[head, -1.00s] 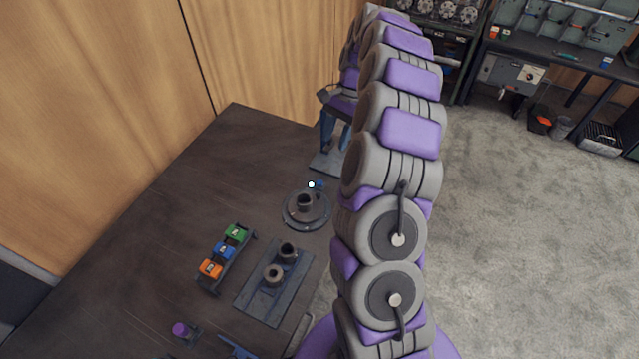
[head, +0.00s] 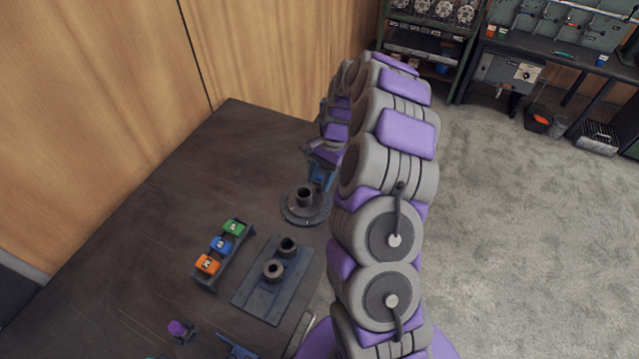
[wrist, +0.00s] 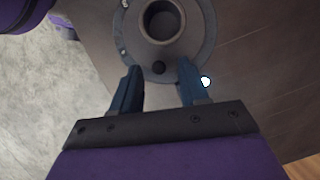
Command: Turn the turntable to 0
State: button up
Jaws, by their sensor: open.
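The turntable (head: 292,213) is a round grey disc on the dark table, with a short upright pipe (head: 304,193) at its middle. No angle marking is readable.
A rack with green (head: 234,226), blue (head: 221,243) and orange (head: 207,264) blocks stands left of a plate (head: 258,303) holding two short pipe pieces. A purple-topped item (head: 177,328) is at the front. The table's left and back surface is clear.

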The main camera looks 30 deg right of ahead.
jog(key=shift+s+a+f, duration=0.1)
jog(key=shift+a+f, duration=0.05)
jog(key=shift+f, duration=0.45)
jog(key=shift+d+f, duration=0.1)
jog(key=shift+d, duration=0.1)
jog(key=shift+d, duration=0.1)
jog(key=shift+c, duration=0.2)
jog(key=shift+a, duration=0.2)
grip_shut()
